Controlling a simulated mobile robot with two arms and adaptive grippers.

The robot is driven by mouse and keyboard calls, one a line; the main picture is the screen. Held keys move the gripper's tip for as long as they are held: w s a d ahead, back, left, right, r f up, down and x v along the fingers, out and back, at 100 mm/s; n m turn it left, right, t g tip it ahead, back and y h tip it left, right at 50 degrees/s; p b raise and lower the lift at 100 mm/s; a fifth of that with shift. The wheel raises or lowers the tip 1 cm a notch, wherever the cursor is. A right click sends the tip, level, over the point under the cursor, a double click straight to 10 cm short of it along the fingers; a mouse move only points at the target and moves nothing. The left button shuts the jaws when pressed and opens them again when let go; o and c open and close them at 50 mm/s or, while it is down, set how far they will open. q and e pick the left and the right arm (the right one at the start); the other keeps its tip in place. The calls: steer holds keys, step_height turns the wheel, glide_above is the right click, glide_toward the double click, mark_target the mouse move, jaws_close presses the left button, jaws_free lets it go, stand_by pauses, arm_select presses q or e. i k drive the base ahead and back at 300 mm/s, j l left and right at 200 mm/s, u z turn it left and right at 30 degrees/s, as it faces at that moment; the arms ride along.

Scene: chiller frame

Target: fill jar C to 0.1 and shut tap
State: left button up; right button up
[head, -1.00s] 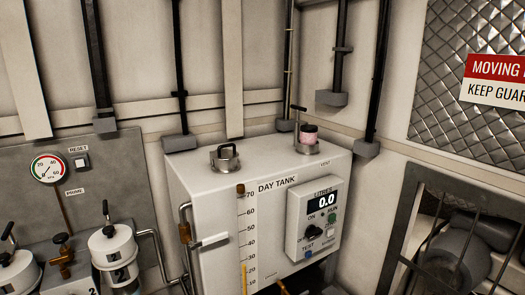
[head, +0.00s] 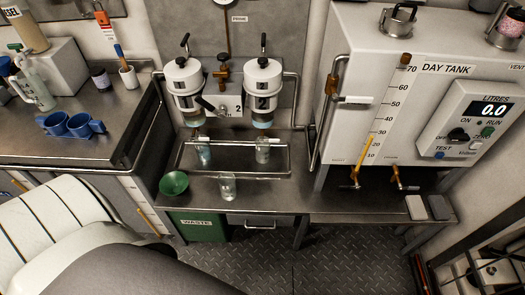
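Three clear glass jars show, and I cannot read a letter on any, so I cannot tell which is jar C. One jar (head: 227,187) stands on the front of the steel bench. Another jar (head: 203,152) is below filter 1, and another jar (head: 263,150) is below filter 2, both in the tray area. The white day tank (head: 345,75) has two brass taps below it, a left tap (head: 352,180) and a right tap (head: 402,180). No jar stands under them. Its litres display (head: 494,108) reads 0.0. Neither gripper is in view.
A green bowl (head: 174,183) sits left of the front jar. A green waste bin (head: 197,227) is under the bench. Two small blocks, grey and white, (head: 416,207) lie at the bench's right end. Bench space before the taps is clear.

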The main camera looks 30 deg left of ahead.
mark_target(277, 140)
steer(key=i+j+u, duration=0.3)
steer(key=j, duration=0.2)
steer(key=i+j+u, duration=0.25)
steer(key=i+j, duration=0.15)
